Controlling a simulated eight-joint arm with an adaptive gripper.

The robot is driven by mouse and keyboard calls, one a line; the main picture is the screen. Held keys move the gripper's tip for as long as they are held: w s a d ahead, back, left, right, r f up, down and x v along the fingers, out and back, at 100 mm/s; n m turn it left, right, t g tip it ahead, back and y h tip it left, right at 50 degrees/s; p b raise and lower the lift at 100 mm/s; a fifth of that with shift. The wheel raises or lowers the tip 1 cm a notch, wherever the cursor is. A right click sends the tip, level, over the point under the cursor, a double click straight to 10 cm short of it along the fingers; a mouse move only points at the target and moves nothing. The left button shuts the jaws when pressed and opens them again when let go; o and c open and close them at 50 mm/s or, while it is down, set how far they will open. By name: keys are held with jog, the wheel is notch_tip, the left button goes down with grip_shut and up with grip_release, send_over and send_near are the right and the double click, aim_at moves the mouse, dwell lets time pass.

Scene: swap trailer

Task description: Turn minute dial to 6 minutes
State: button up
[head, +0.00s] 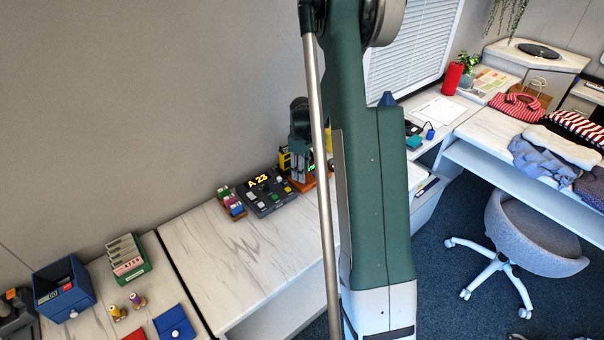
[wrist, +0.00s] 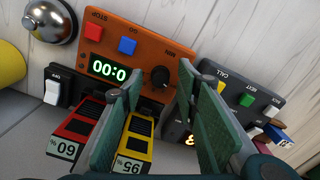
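The orange timer box (wrist: 135,50) has a lit green display (wrist: 108,69) with zeros, partly covered, and a red and a blue button, upside down in the wrist view. The black minute dial (wrist: 160,77), marked MIN, is on its face. My gripper (wrist: 160,88) is open, its two green finger pads on either side of the dial in that picture. I cannot tell whether either pad touches it. In the head view my gripper (head: 301,165) is over the orange box (head: 311,182), which it largely hides, with the dial out of sight.
A dark control panel (head: 267,191) with a lit display and buttons stands close beside the box. A silver bell (wrist: 50,21), a black switch box (wrist: 55,90), and a red (wrist: 78,130) and a yellow block (wrist: 136,145) crowd it. Bare white desk (head: 235,255) lies left.

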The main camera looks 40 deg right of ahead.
jog(key=shift+f, duration=0.15)
jog(key=c, duration=0.9)
jog(key=shift+m, duration=0.4)
jog(key=m+b, duration=0.2)
jog(key=m, duration=0.4)
jog(key=m+b, duration=0.1)
jog(key=m, duration=0.6)
dwell(0.3)
